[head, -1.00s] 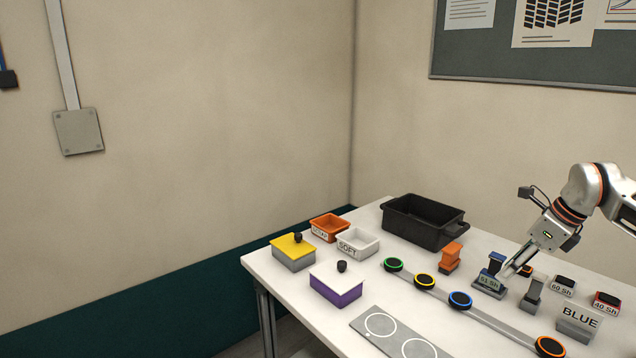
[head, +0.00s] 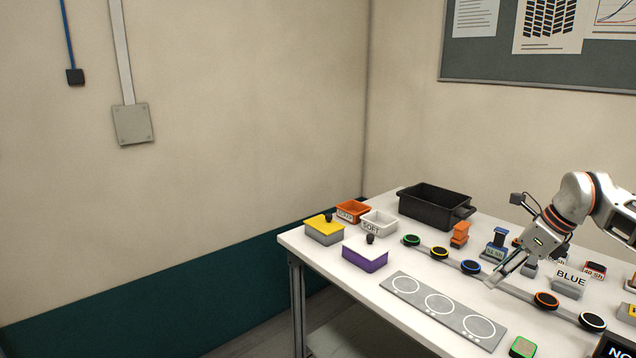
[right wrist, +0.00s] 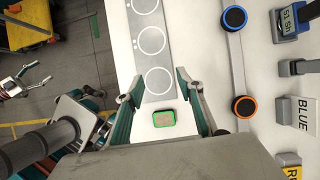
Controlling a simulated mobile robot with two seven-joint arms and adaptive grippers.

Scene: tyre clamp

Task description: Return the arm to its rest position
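My right gripper (head: 494,281) hangs over the white table (head: 400,335) in the head view, fingers pointing down, near the strip of coloured rings. The right wrist view shows its two fingers (right wrist: 158,90) spread apart with nothing held between them. Beyond and below them lie a green-edged pad (right wrist: 163,118) and a grey plate with white circles (right wrist: 150,42). In the head view, the blue-topped gauge (head: 495,246) stands left of and behind my right gripper, apart from it. My left gripper (right wrist: 30,80) shows small at the left of the right wrist view, fingers apart; the head view does not show it.
A black bin (head: 434,207) stands at the back of the table. Orange (head: 352,212) and white (head: 379,223) trays and yellow-lidded (head: 324,230) and purple (head: 365,259) boxes stand at the left. A BLUE sign (head: 570,280) stands just right of my right gripper.

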